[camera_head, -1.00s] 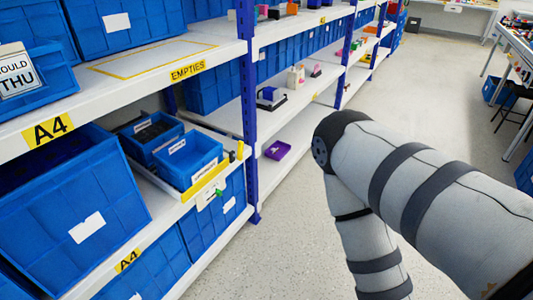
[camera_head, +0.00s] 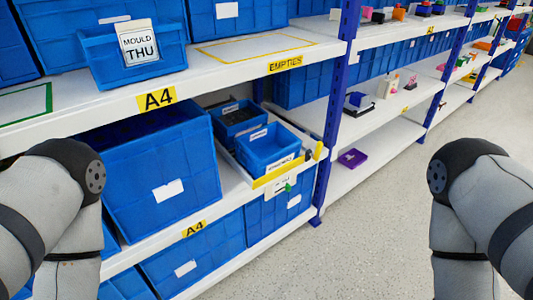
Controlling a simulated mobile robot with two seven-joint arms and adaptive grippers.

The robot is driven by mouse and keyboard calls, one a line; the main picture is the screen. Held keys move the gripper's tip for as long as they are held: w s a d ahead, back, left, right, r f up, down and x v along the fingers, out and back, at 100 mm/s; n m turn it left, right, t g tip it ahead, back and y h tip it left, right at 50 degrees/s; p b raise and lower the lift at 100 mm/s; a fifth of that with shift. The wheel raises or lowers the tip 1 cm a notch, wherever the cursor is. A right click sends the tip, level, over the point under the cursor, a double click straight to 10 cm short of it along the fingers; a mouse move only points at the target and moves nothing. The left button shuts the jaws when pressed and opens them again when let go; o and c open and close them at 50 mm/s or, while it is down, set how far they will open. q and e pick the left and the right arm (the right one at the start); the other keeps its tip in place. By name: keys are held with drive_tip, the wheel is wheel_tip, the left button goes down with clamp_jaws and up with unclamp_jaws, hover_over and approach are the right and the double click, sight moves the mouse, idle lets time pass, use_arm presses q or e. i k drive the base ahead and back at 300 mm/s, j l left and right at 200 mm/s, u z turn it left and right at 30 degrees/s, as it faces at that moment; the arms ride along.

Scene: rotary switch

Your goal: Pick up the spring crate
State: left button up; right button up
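The front crate (camera_head: 267,150) has a white label and looks empty inside. The rear crate (camera_head: 238,119) holds dark items. The labels are too small to read, so I cannot tell which one is the spring crate. Both crates are upright and nothing touches them from my side. My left arm shows at the left edge and my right arm at the right edge. Both grippers are out of view.
A large blue bin (camera_head: 160,170) stands just left of the small crates. The upper shelf (camera_head: 210,75) overhangs them. A blue upright post (camera_head: 335,110) stands to their right. The floor (camera_head: 370,230) in front is clear.

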sight(264, 150)
drive_tip(key=i+l+u, duration=0.25)
drive_tip(key=i+l, duration=0.15)
drive_tip(key=l, duration=0.25)
drive_tip(key=i+l+u, duration=0.1)
drive_tip(key=l, duration=0.3)
drive_tip(key=i+l+u, duration=0.25)
drive_tip(key=i+l, duration=0.15)
drive_tip(key=l, duration=0.35)
drive_tip(key=i+l+u, duration=0.15)
drive_tip(key=l, duration=0.3)
